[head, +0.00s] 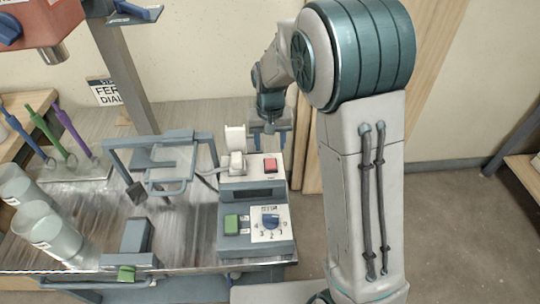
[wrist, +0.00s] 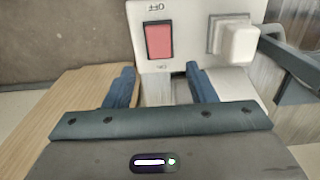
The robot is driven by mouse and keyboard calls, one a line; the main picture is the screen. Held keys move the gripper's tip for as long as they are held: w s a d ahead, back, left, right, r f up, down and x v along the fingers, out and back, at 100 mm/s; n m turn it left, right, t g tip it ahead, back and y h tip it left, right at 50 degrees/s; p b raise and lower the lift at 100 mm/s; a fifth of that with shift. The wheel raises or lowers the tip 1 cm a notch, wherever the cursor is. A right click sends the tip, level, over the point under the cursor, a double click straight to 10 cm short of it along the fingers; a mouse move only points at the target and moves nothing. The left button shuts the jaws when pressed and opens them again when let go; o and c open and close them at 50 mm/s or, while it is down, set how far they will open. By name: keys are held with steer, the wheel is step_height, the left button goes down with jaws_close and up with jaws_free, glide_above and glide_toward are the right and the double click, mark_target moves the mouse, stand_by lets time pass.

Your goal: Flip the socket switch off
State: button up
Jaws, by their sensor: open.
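The socket switch (head: 270,165) is a red rocker on a pale socket plate at the back of the grey control box. In the wrist view the red switch (wrist: 159,41) sits just beyond my fingertips, between an upside-down "OFF" label at the top and another small label near its bottom edge. Its tilt is hard to tell. My gripper (wrist: 160,68) is open and empty, its two blue fingers spread apart. In the head view my gripper (head: 271,138) is behind the socket plate, partly hidden by it.
A white plug (wrist: 237,43) is in the socket beside the switch, with a cable. The box front (head: 256,236) carries a green button (head: 231,224) and a blue dial (head: 270,221). A blue-grey frame (head: 165,165) and clear beakers (head: 50,232) stand to the left on the metal table.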

mark_target(270, 160)
step_height(270, 160, down, 6)
steer(key=shift+r, duration=0.1)
